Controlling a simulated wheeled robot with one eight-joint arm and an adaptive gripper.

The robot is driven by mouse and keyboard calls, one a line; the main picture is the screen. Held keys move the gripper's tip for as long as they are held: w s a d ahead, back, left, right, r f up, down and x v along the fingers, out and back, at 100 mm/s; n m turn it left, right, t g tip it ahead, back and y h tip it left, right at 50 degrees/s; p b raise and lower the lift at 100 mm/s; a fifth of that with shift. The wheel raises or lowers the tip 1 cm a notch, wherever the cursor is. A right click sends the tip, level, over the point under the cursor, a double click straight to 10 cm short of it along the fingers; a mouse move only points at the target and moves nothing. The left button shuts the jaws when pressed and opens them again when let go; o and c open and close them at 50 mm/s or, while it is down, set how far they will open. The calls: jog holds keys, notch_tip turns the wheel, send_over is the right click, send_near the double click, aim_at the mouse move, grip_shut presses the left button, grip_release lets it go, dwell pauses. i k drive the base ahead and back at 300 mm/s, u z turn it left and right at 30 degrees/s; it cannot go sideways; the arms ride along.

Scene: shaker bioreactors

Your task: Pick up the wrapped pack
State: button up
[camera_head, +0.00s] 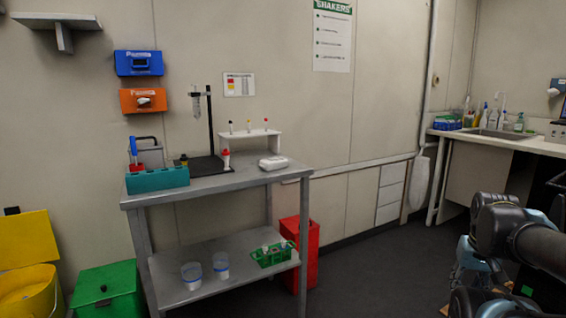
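A small white rounded pack (273,163), which looks like the wrapped pack, lies on the right part of the grey metal table's top (235,182). It is near the front right edge, in front of a small white rack. Nothing touches it from above. My arm's dark links show at the lower right, well away from the table.
A teal rack (157,180) and a black stand (211,130) are on the tabletop. A white rack (251,138) with several tubes stands behind the pack. A red bin (300,250) is beside the table. Open floor lies between the table and my arm.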

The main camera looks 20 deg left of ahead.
aim_at(278, 163)
jog(key=u, duration=0.5)
jog(key=i, duration=1)
jog(key=u, duration=0.7)
